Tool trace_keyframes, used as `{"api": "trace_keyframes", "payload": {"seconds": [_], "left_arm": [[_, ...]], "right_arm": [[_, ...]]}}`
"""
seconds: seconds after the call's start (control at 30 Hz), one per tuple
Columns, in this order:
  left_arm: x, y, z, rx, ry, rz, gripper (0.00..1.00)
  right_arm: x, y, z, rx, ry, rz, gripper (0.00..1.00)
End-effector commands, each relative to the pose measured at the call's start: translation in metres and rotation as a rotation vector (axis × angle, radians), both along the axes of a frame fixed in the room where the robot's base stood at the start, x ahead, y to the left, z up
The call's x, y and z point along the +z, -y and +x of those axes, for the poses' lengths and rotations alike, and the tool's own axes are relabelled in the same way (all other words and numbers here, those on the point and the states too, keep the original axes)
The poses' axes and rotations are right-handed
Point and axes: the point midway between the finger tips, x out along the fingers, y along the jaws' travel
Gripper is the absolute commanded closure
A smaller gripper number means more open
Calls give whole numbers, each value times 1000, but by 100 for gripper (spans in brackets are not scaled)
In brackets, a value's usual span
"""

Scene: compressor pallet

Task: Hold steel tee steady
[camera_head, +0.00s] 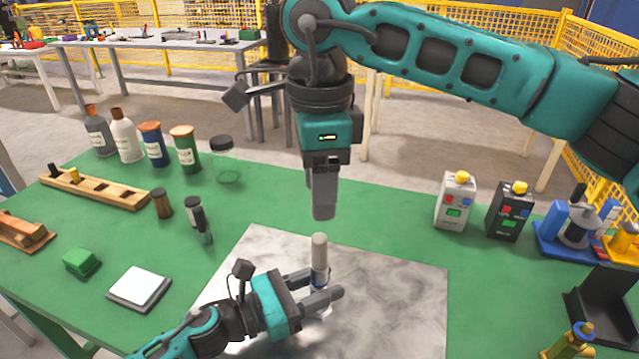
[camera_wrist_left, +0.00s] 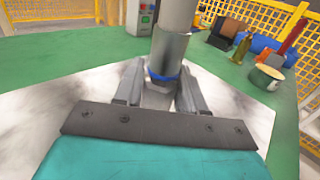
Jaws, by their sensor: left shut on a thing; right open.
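The steel tee (camera_head: 319,257) stands upright over the grey marbled sheet, a pale grey cylinder with a blue band low on it. My left gripper (camera_head: 322,294) is shut on its lower part. In the left wrist view the steel tee (camera_wrist_left: 167,52) rises between the two fingers of my left gripper (camera_wrist_left: 158,88), with the blue band at finger height. Its lower end is hidden by the fingers. My right gripper (camera_head: 323,214) points straight down above the tee, open and apart from it; its fingers overlap in this view.
The marbled sheet (camera_head: 400,290) lies on the green table (camera_head: 375,205). Bottles, a clear jar (camera_head: 225,165) and a wooden rack (camera_head: 95,190) stand left. Two button boxes (camera_head: 456,203) (camera_head: 510,212) and a blue fixture (camera_head: 560,240) stand right. The sheet's right part is clear.

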Motion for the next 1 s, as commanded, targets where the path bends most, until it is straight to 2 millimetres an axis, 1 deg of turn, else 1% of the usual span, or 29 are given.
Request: {"api": "trace_keyframes", "payload": {"seconds": [0.07, 0.1, 0.37, 0.63, 0.73, 0.87, 1.0], "left_arm": [[0, 0, 0, 0, 0, 0, 100], [0, 0, 0, 0, 0, 0, 56], [0, 0, 0, 0, 0, 0, 31], [0, -1, 0, 0, 0, 0, 30], [-1, -7, -4, 1, -2, 1, 30], [-1, -27, -14, 1, -2, 4, 30], [-2, -54, -28, 2, -5, 2, 30]], "right_arm": [[0, 0, 0, 0, 0, 0, 45], [0, 0, 0, 0, 0, 0, 45], [0, 0, 0, 0, 0, 0, 45], [0, 0, 0, 0, 0, 0, 45], [0, 0, 0, 0, 0, 0, 45], [0, 0, 0, 0, 0, 0, 45], [0, 0, 0, 0, 0, 0, 45]]}}
